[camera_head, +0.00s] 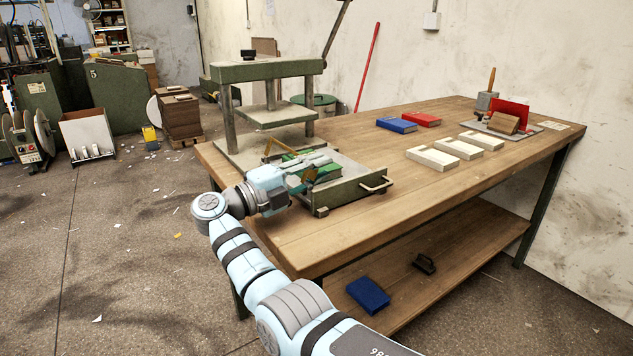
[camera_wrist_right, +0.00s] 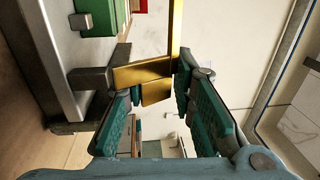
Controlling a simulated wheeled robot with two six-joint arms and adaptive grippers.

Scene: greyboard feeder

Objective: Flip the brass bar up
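In the right wrist view, a long brass strip and a wider brass piece (camera_wrist_right: 143,73) meet at a corner just ahead of my right gripper (camera_wrist_right: 157,88). My right gripper's fingers are apart, with a short brass part in the gap between their tips. I cannot tell whether they touch it. In the head view, my right gripper (camera_head: 309,167) covers part of the tray and bar. My left gripper is out of view.
The green press (camera_head: 268,71) stands behind the tray (camera_head: 349,190), which has a front handle. The table's front right is clear.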

